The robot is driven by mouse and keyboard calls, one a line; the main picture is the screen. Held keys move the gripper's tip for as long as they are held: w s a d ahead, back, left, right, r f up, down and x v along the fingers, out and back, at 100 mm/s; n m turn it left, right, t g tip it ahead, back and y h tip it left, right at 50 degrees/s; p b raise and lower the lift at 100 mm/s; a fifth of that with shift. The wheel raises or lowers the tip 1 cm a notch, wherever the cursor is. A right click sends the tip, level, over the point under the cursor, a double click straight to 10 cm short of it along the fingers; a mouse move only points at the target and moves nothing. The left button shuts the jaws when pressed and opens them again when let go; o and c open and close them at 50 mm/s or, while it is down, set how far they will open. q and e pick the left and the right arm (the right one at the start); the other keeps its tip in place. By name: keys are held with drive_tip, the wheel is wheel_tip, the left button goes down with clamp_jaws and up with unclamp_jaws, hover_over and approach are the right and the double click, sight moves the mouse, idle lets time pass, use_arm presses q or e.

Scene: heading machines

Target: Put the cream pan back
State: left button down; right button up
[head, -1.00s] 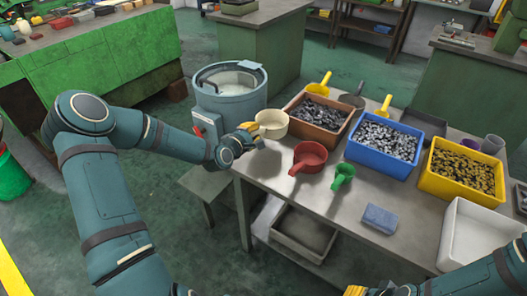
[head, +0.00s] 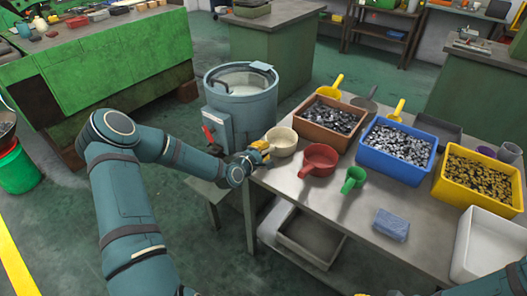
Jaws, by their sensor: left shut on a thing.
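The cream pan (head: 283,143) is at the back left edge of the steel table (head: 345,222), left of the red pan (head: 321,158). My left gripper (head: 262,148) comes in from the left and is shut on the cream pan at its near-left side, hiding the handle. The pan looks level and at or just above the tabletop; I cannot tell whether it touches. Of my right gripper, only a small yellow piece (head: 362,294) shows at the bottom edge, so its jaws are hidden.
The green scoop (head: 354,179) and a blue sponge (head: 391,224) are on the table. Brown (head: 318,135), blue (head: 388,162) and yellow (head: 470,188) bins of parts stand behind. A grey-blue drum (head: 240,115) stands close behind my left gripper.

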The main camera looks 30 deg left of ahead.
use_arm(q)
drive_tip(key=c, duration=1)
unclamp_jaws()
drive_tip(key=shift+f, duration=0.1)
drive_tip(key=shift+r, duration=0.2)
drive_tip(key=p+v, duration=0.2)
drive_tip(key=v, duration=1)
drive_tip(key=d+f+m+g+h, duration=0.35)
drive_tip(key=d+f+m, duration=0.2)
drive_tip(key=d, duration=0.65)
drive_tip(key=s+d+f+m+g, duration=0.2)
drive_tip(key=s+d+m+g, duration=0.1)
drive_tip(key=s+d+m, duration=0.1)
drive_tip(key=s+d+f+m+g, duration=0.3)
drive_tip(key=s+d+m, duration=0.2)
drive_tip(key=s+d, duration=0.1)
drive_tip(key=s+d+f+m+g, duration=0.2)
drive_tip(key=s+d+m+g, duration=0.2)
drive_tip(key=s+d, duration=0.1)
drive_tip(key=shift+s+d+f, duration=0.15)
drive_tip(key=shift+d+f, duration=0.05)
drive_tip(key=shift+d, duration=0.2)
